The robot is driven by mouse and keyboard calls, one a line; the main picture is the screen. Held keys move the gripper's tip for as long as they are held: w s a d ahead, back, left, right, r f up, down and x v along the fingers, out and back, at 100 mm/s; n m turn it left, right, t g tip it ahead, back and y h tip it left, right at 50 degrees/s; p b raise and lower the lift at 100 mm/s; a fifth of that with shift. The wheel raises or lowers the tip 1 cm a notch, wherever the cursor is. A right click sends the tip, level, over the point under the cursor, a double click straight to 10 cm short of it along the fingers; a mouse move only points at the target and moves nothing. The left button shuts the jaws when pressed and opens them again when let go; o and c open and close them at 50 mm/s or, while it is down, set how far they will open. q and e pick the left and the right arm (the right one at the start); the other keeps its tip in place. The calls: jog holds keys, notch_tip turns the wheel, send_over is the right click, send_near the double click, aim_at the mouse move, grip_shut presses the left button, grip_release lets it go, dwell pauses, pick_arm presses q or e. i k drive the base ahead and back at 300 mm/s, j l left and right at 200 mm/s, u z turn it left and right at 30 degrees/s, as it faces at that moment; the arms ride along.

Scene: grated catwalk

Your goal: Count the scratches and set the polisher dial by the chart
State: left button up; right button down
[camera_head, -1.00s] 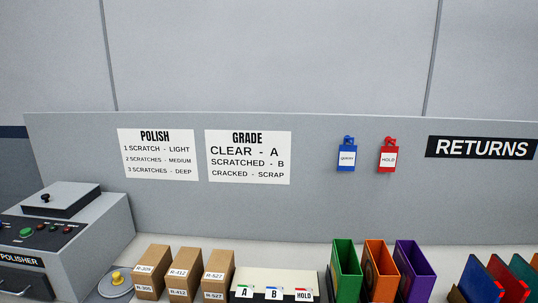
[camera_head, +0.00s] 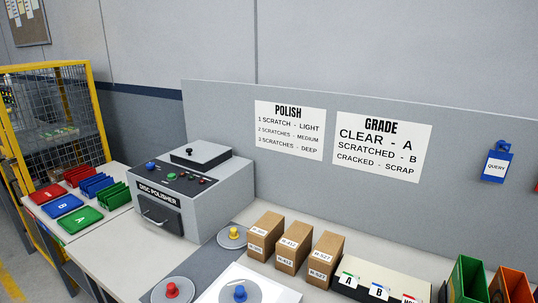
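The POLISH chart (camera_head: 289,129) on the back panel reads 1 scratch light, 2 scratches medium, 3 scratches deep. Grey round pieces with a yellow knob (camera_head: 234,232), a red knob (camera_head: 172,290) and a blue knob (camera_head: 240,292) lie in front. Scratches on them cannot be made out. Neither gripper shows.
A GRADE chart (camera_head: 380,146) hangs beside the POLISH chart. Brown boxes (camera_head: 294,253), an A/B/HOLD box (camera_head: 386,270) and a green bin (camera_head: 468,281) stand along the bench. Red, blue and green racks (camera_head: 81,219) are at left, by a yellow mesh cage (camera_head: 60,112). A blue QUERY tag (camera_head: 496,163) hangs right.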

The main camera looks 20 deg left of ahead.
aim_at(150, 166)
jog(key=u, duration=1.45)
